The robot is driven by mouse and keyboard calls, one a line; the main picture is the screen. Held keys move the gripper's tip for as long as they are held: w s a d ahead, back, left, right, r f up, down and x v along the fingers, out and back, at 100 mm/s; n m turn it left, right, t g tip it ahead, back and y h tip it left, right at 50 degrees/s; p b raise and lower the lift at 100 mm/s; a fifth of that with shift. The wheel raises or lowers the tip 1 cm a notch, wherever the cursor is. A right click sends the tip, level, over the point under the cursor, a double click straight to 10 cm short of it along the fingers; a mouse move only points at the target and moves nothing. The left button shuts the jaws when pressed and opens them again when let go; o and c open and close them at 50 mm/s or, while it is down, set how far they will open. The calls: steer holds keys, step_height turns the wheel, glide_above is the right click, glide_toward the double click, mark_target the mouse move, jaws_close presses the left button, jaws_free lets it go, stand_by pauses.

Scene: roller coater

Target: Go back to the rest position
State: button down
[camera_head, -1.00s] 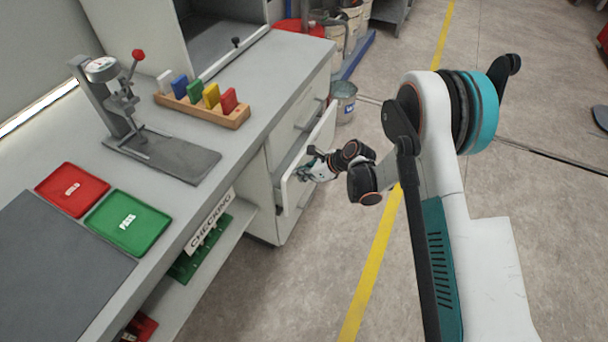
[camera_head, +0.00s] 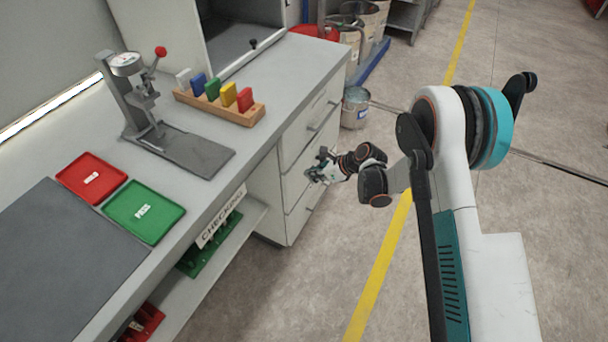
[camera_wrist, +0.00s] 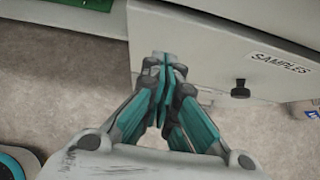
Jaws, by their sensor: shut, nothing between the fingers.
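My gripper (camera_head: 314,172) is in front of the drawer fronts at the end of the grey bench, on the aisle side. In the wrist view my gripper (camera_wrist: 170,72) has its teal fingers pressed together with nothing between them. A drawer labelled SAMPLES (camera_wrist: 215,50) is just beyond the fingertips, with a dark knob on its front. In the head view the drawer stack (camera_head: 300,150) looks closed, with its fronts about flush. Whether the fingertips touch the drawer front, I cannot tell.
The bench top (camera_head: 255,150) holds a dial gauge stand (camera_head: 135,95), a wooden rack (camera_head: 225,108) of coloured blocks, a red tray (camera_head: 92,178) and a green PASS tray (camera_head: 145,211). A metal bucket (camera_head: 355,108) stands on the floor past the drawers.

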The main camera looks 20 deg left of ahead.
steer(key=s+d+r+n+t+h+p, duration=0.2)
steer(key=d+r+n, duration=0.2)
steer(key=d+r, duration=1.1)
steer(key=s+d+r+n+t+h+p, duration=0.1)
steer(key=s+d+r+n+t+h, duration=0.2)
steer(key=d+r, duration=1.25)
steer(key=s+d+r+n+h, duration=0.1)
steer(key=s+d+r+n, duration=0.2)
steer(key=s, duration=0.4)
steer(key=s+d+r+n+t+h, duration=0.1)
steer(key=s+d+r+n, duration=0.2)
steer(key=s+d+n, duration=0.2)
steer(key=s+d+r+n+h, duration=0.2)
steer(key=s+d+r+n, duration=0.1)
steer(key=s+d, duration=0.4)
steer(key=s, duration=0.2)
steer(key=shift+s+r+n+t, duration=0.3)
steer(key=shift+r+n, duration=0.05)
steer(key=shift+n, duration=0.05)
steer(key=shift+a, duration=0.15)
